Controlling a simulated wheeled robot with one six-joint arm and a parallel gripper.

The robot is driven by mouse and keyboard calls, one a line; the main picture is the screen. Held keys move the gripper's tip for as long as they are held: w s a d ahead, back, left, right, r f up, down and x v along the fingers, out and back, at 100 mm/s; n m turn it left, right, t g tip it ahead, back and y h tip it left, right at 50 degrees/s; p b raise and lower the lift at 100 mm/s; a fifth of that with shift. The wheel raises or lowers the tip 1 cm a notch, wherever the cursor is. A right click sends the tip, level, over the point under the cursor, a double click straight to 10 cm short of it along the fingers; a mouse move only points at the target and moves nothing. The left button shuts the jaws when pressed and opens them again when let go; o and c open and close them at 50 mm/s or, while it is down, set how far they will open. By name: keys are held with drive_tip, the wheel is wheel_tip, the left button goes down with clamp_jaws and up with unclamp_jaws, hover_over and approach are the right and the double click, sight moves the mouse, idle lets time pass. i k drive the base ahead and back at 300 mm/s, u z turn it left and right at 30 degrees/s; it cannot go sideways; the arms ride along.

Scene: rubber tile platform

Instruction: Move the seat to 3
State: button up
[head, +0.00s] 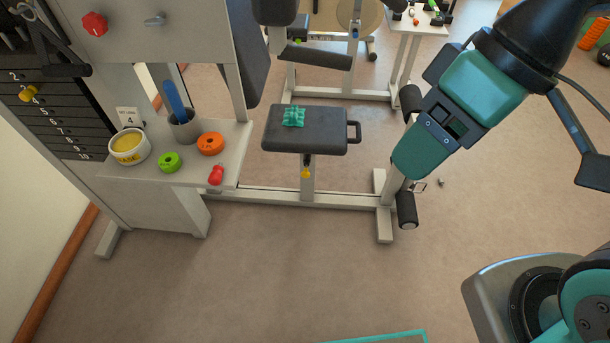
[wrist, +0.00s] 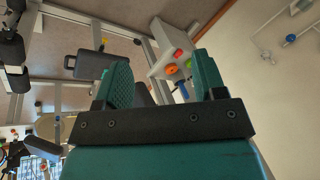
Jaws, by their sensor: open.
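The seat (head: 335,130) is a dark grey pad with a loop handle on its right side, on a pale post of the exercise machine. A yellow knob (head: 306,173) sits on the post under the pad. The seat also shows in the wrist view (wrist: 85,66), with the yellow knob (wrist: 104,42) beside it. A green crumpled thing (head: 293,117) lies on the pad. I cannot read any height numbers on the post. My gripper (wrist: 163,80) is open and empty, its two teal fingers apart. In the head view my gripper is right of the seat, not touching it.
A pale shelf (head: 230,150) left of the seat holds a tub (head: 129,146), a cup with a blue item (head: 184,126), green and orange rings, a red object and a card marked 4 (head: 127,117). Roller pads (head: 407,210) stand right of the seat. The front floor is mostly clear.

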sight(324, 131)
drive_tip(key=u, duration=1.1)
drive_tip(key=k, duration=1.15)
drive_tip(key=z, duration=1.15)
drive_tip(key=i, duration=1.9)
drive_tip(key=u, duration=0.3)
